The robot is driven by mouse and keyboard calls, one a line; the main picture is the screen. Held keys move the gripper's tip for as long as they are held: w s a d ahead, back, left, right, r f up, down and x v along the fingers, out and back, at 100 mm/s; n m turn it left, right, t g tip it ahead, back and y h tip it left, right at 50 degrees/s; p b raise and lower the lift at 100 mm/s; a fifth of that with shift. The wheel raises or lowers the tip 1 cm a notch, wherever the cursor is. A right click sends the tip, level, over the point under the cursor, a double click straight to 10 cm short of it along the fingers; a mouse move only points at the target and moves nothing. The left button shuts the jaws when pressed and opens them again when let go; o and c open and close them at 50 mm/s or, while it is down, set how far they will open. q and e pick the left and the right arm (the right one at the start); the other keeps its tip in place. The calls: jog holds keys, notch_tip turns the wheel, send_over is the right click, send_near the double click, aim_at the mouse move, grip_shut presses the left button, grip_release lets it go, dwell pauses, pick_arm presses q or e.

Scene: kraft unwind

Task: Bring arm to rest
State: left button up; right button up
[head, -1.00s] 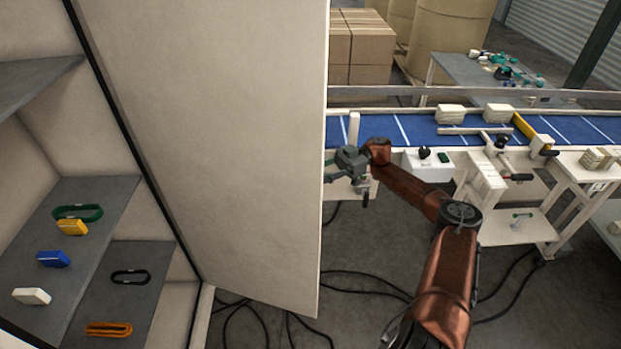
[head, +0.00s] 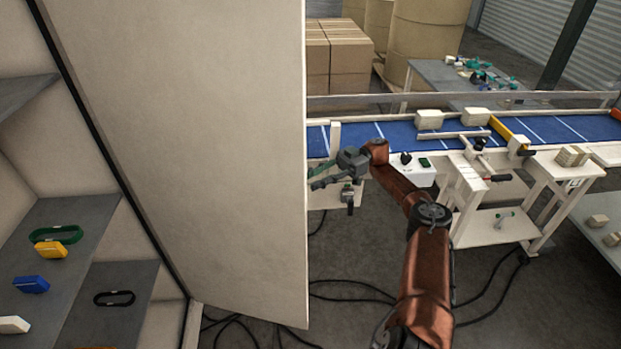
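My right arm reaches up from the bottom of the head view, copper-coloured with dark joints. Its grey gripper (head: 328,175) is at the free edge of the cream cabinet door (head: 200,140), in front of the conveyor. Its fingers point left and appear spread apart, with nothing visible between them. I cannot tell whether a fingertip touches the door edge. The door stands open. My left gripper is not in view.
The open cabinet's grey shelves hold a green band (head: 55,235), a yellow block (head: 58,249), a blue block (head: 31,284), a white block (head: 13,325) and a black band (head: 114,298). The blue conveyor (head: 390,130) crosses behind my arm. Cables (head: 250,325) lie on the floor.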

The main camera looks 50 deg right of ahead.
jog(key=w+d+f+m+t+h, duration=0.1)
jog(key=w+f+m+t+h, duration=0.25)
jog(key=f, duration=0.95)
jog(key=w+f+m+t+h, duration=0.3)
jog(key=w+f+t, duration=0.15)
jog(key=f, duration=0.85)
jog(key=s+f+m+h, duration=0.3)
jog(key=s+f+h, duration=0.1)
jog(key=f, duration=1)
jog(key=s+f+m+h, duration=0.2)
jog(key=s+f+h, duration=0.25)
jog(key=f, duration=1.05)
jog(key=s+a+f+m+g+h, duration=0.1)
jog(key=s+a+f+g+h, duration=0.2)
jog(key=s+f, duration=0.7)
jog(key=s+a+f+m+g, duration=0.15)
jog(key=s+a+f, duration=0.35)
jog(key=s+f, duration=0.55)
jog(key=s+a+f+g, duration=0.2)
jog(key=s+a, duration=0.3)
jog(key=s, duration=0.4)
jog(key=s+a+f+g, duration=0.3)
jog(key=s+a+f, duration=0.2)
jog(key=s, duration=0.4)
jog(key=s+a+f+g, duration=0.3)
jog(key=s+a, duration=0.3)
jog(key=s, duration=0.3)
jog(key=shift+s+a+f+n, duration=0.25)
jog(key=shift+a+n, duration=0.05)
jog(key=shift+a, duration=0.1)
